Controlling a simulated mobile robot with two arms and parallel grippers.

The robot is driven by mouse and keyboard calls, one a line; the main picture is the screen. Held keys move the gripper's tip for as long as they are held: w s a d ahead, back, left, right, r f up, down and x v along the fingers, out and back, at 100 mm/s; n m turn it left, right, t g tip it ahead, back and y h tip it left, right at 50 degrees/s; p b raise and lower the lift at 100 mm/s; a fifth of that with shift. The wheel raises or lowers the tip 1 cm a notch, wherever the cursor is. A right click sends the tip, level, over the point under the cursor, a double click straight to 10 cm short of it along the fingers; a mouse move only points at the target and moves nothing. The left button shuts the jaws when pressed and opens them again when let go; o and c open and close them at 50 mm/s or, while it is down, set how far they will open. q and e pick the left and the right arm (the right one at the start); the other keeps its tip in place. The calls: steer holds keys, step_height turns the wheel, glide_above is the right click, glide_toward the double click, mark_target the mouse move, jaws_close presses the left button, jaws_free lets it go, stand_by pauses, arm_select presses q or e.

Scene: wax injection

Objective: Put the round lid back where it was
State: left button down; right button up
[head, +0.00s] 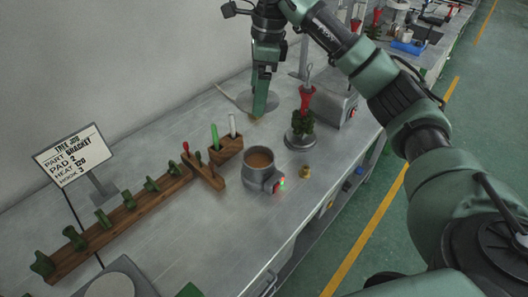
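A flat grey round disc (273,102), which looks like the round lid, is at the back of the bench by the wall. My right gripper (258,112) points down in front of it and partly covers it. Its fingers are seen edge-on, so I cannot tell whether they are apart or grip the disc. A small brass-coloured spot shows at its tip. The grey pot (258,180) stands uncovered with brown wax inside and small lit red and green lights on its side. My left gripper is not in view.
A wooden rack (128,218) with green pieces runs along the left, near a sign (71,154). A red-and-green wax tree (303,118) stands on a round base right of the pot. A small brass piece (305,173) sits near the front edge. A grey box (335,103) stands behind.

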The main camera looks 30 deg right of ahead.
step_height(320, 180, down, 5)
steer(key=p, duration=0.3)
glide_above(259, 163)
step_height(259, 163, down, 10)
steer(key=shift+f, duration=0.15)
step_height(259, 163, down, 3)
steer(key=shift+f+p, duration=0.1)
steer(key=shift+p, duration=0.25)
steer(key=shift+f, duration=0.2)
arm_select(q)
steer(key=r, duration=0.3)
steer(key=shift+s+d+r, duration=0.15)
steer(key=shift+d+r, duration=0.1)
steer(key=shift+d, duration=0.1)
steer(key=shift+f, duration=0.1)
arm_select(e)
steer(key=shift+f, duration=0.1)
